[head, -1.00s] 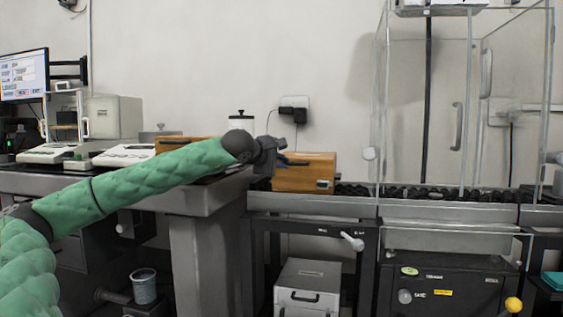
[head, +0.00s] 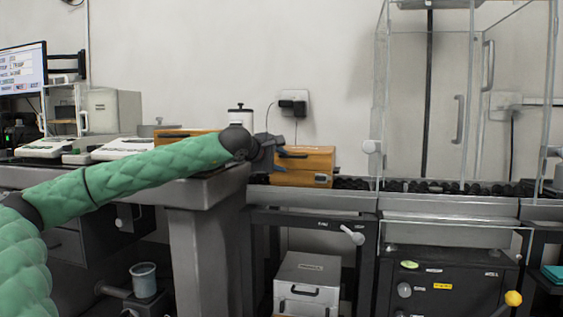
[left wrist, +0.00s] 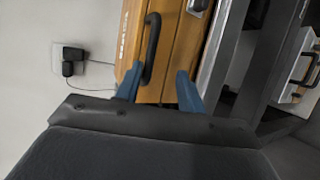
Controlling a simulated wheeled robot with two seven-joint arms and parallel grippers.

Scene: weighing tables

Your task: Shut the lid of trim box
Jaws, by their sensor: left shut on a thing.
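A wooden box (head: 308,163) with a dark handle sits on the bench right of the grey table; I take it as the trim box, though its label is too small to read. No raised lid shows on it. In the left wrist view the box (left wrist: 167,60) fills the space between my fingers, with its black handle (left wrist: 151,48) near the left finger and a metal latch at the top. My left gripper (head: 276,154) is at the box's left end, shut on it, and hides that end. My right gripper is out of view.
Another wooden box (head: 178,134) stands behind my left arm, with a white jar (head: 240,115) nearby. A glass enclosure (head: 420,100) stands to the right. A wall socket (head: 293,103) is behind.

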